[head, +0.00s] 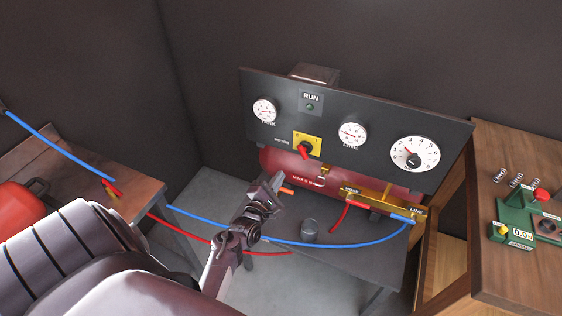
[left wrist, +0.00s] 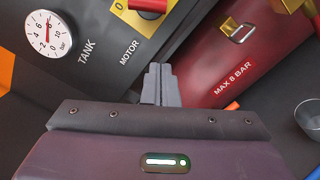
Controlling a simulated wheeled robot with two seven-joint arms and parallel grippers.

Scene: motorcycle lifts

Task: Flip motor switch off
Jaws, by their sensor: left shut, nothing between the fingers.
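The motor switch (head: 306,150) is a red knob on a yellow plate, low in the middle of the dark panel (head: 375,178). In the head view its handle points down and to the right. In the left wrist view the red knob (left wrist: 148,4) is cut off by the top edge, with the MOTOR label beside its yellow plate (left wrist: 136,22). My left gripper (head: 277,183) is shut and empty, below and left of the switch and apart from it. Its shut fingers (left wrist: 160,84) point toward the panel. My right gripper is not in view.
A red tank (head: 345,172) marked MAX 8 BAR sits behind the panel's lower edge. Gauges (head: 264,110) and a RUN lamp (head: 309,106) are on the panel. Blue (head: 345,244) and red hoses cross the grey table. A wooden bench (head: 525,180) stands at right.

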